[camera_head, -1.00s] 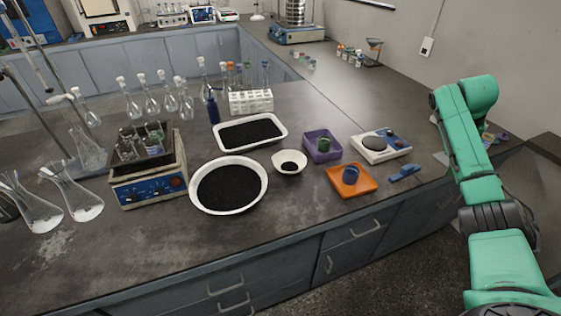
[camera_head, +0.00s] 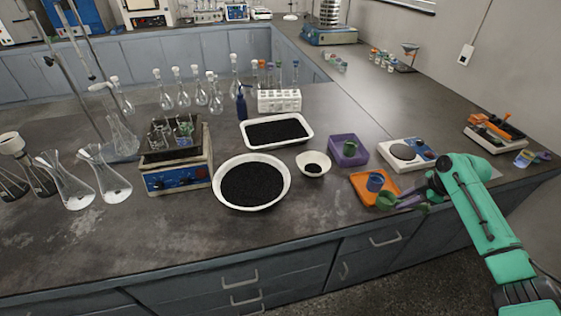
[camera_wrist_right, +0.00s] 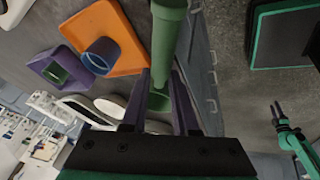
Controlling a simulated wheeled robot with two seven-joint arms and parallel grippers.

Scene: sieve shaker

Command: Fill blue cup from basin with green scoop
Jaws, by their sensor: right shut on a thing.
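My right gripper (camera_head: 409,200) is shut on the handle of the green scoop (camera_head: 386,200), at the front right corner of the orange tray (camera_head: 362,193). In the right wrist view the scoop (camera_wrist_right: 168,35) stands out between the purple fingers (camera_wrist_right: 158,90). What the scoop holds cannot be told. The blue cup (camera_head: 376,182) stands upright on the orange tray, just behind the scoop; it also shows in the right wrist view (camera_wrist_right: 102,54). The round white basin (camera_head: 250,207) holds black grains and stands further left, apart from the gripper.
A small white bowl (camera_head: 314,173) with some black grains and a white rectangular tray (camera_head: 306,126) of grains stand near the basin. A purple tray (camera_head: 352,160) with a green cup (camera_head: 349,149) and a balance (camera_head: 403,152) stand behind the orange tray. The front bench edge is close.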

